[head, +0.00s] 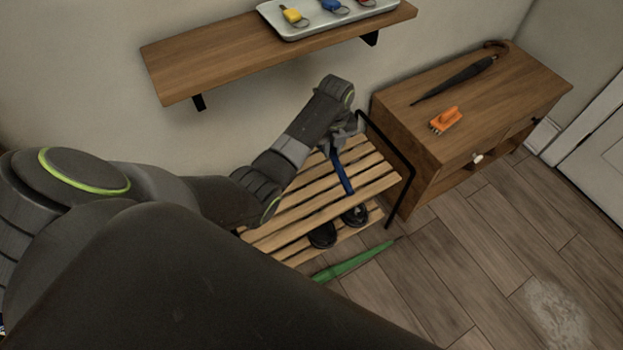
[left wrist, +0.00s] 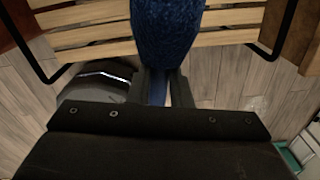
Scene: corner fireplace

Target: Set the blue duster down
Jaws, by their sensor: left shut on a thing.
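The blue duster (head: 343,174) is in my left gripper (head: 343,134), over the slatted wooden rack (head: 290,212). In the head view a thin blue length of it slants down from the jaws, and the rest is hidden by the gripper. In the left wrist view its fuzzy dark blue head (left wrist: 167,35) fills the top middle, and my left gripper (left wrist: 165,88) is shut on the blue handle below it. I cannot tell whether the duster touches the slats. My right gripper is not in view.
Black shoes (head: 322,236) sit on the rack's lower level. A green pointed thing (head: 352,262) lies on the floor. The wooden cabinet (head: 410,160) holds an orange brush (head: 446,120) and a black umbrella (head: 458,80). A wall shelf (head: 210,66) carries a tray (head: 325,28) of keys.

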